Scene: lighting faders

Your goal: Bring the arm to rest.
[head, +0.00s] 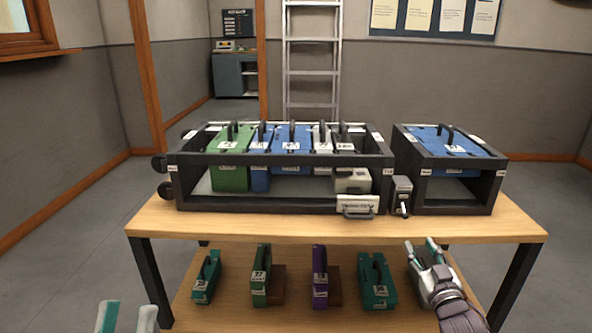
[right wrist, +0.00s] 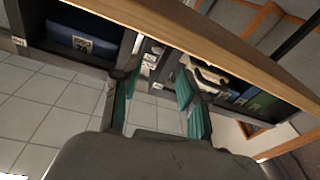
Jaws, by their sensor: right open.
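My right gripper (head: 420,245) is in front of the table's front edge at the right, with its fingers apart. In the right wrist view its two fingers (right wrist: 155,80) stand apart with nothing held between them; the table edge and floor tiles show beyond. My left gripper (head: 127,316) is at the bottom left of the head view, only its two fingertips showing, apart and empty, in front of the table. The rest of the left arm is out of view.
A wooden table (head: 240,224) carries a large dark rack (head: 280,204) with green, blue and pale modules, and a smaller rack (head: 456,206) with a blue module (head: 452,142). Several green and purple modules stand on the lower shelf (head: 222,318). A ladder (head: 312,75) stands behind.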

